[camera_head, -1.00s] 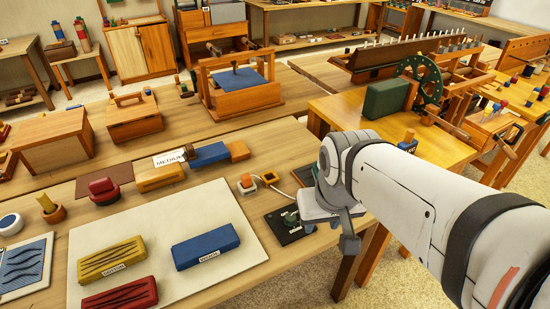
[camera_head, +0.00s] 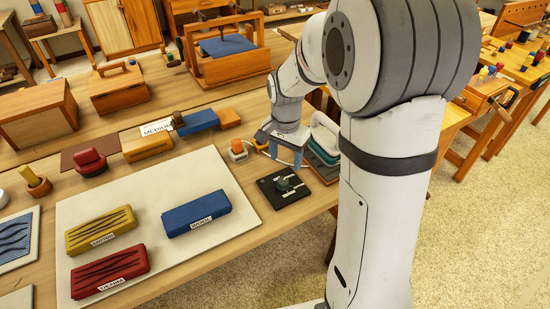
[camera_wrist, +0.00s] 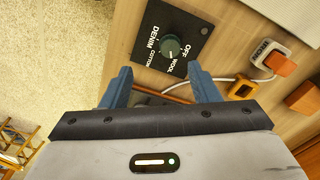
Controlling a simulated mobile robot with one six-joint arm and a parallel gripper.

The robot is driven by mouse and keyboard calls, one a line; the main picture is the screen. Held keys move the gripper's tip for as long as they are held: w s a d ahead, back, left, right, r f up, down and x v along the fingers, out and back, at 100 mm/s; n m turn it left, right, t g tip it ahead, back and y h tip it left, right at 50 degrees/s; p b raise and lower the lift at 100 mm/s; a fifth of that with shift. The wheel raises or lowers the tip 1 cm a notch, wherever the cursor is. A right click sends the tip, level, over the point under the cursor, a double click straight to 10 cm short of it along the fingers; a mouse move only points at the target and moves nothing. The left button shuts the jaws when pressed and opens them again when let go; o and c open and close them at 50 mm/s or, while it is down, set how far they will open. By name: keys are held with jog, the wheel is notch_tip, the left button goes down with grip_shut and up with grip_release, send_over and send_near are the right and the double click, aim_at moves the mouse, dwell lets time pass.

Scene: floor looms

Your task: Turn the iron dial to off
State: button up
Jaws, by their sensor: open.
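The iron dial is a dark green round knob (camera_head: 284,184) on a square black plate (camera_head: 293,198) at the table's front edge. In the wrist view the knob (camera_wrist: 171,46) has OFF, WOOL, COTTON and DENIM lettered around it on the plate. I cannot tell for sure which word its pointer faces. My gripper (camera_head: 285,154) is open and empty, just behind and above the plate. In the wrist view its two blue-grey fingers (camera_wrist: 162,86) are spread, with the knob beyond their tips, between them and apart from both. A teal and white iron (camera_head: 325,138) stands right of my gripper, partly hidden by my arm.
An orange plug (camera_head: 237,153) with a pale cable lies left of my gripper; the plug (camera_wrist: 280,63) also shows in the wrist view. A pale board (camera_head: 148,262) bears yellow, red and blue blocks left of the dial. The table edge is close in front of the plate.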

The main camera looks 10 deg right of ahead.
jog(key=m, duration=0.2)
send_over(283, 181)
jog(key=f, duration=0.4)
jog(key=shift+w+a, duration=0.15)
jog(key=shift+w, duration=0.05)
notch_tip(283, 181, down, 8)
jog(key=shift+s+r, duration=0.15)
jog(key=c, duration=1)
jog(key=shift+o, duration=0.2)
